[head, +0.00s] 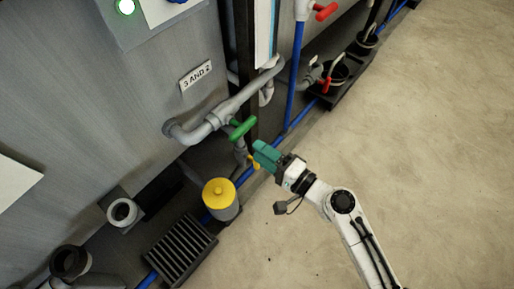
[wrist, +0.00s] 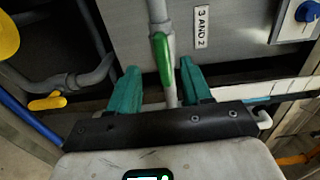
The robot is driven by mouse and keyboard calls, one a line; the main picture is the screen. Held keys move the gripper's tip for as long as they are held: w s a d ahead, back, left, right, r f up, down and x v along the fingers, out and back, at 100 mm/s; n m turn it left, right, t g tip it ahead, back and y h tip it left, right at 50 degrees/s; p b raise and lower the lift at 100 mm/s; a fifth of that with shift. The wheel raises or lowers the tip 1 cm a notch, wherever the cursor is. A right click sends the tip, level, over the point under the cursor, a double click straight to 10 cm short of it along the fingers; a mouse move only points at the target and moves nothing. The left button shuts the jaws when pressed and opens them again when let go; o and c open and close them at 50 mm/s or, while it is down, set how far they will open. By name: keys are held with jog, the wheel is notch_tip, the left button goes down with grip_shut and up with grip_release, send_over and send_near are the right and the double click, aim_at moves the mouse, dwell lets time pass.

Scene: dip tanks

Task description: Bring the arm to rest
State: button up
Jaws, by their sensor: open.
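My gripper (head: 265,155) is at the end of my white arm, beside the grey pipework of the tank in the head view. Its teal fingers also show in the wrist view (wrist: 157,88), spread apart with nothing held between them. A green valve handle (head: 242,128) on the grey pipe lies just beyond the fingertips. In the wrist view the green handle (wrist: 162,60) appears between and beyond the fingers, upright along the pipe. I cannot tell whether a finger touches it.
A yellow-topped canister (head: 219,193) and a floor grate (head: 180,250) stand at lower left. A small yellow handle (wrist: 47,102) is near the pipes. Red handles (head: 325,12) are farther back. A "3 AND 2" label (head: 196,75) is on the tank wall. The floor at right (head: 440,150) is clear.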

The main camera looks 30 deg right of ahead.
dwell(0.5)
jog(key=s+a+f+n+g, duration=0.2)
jog(key=s+f+n+g, duration=0.6)
jog(key=n+g, duration=0.25)
jog(key=s+d+n+g+h, duration=0.3)
jog(key=s+d+g+h, duration=0.2)
jog(key=s+d, duration=0.5)
notch_tip(320, 180, up, 27)
jog(key=s+p, duration=0.1)
jog(key=p, duration=2.5)
jog(key=shift+s+a+g+h+p, duration=0.3)
jog(key=shift+g+h+p, duration=0.05)
jog(key=shift+h+p, duration=0.05)
jog(key=shift+f, duration=0.1)
jog(key=shift+c, duration=0.6)
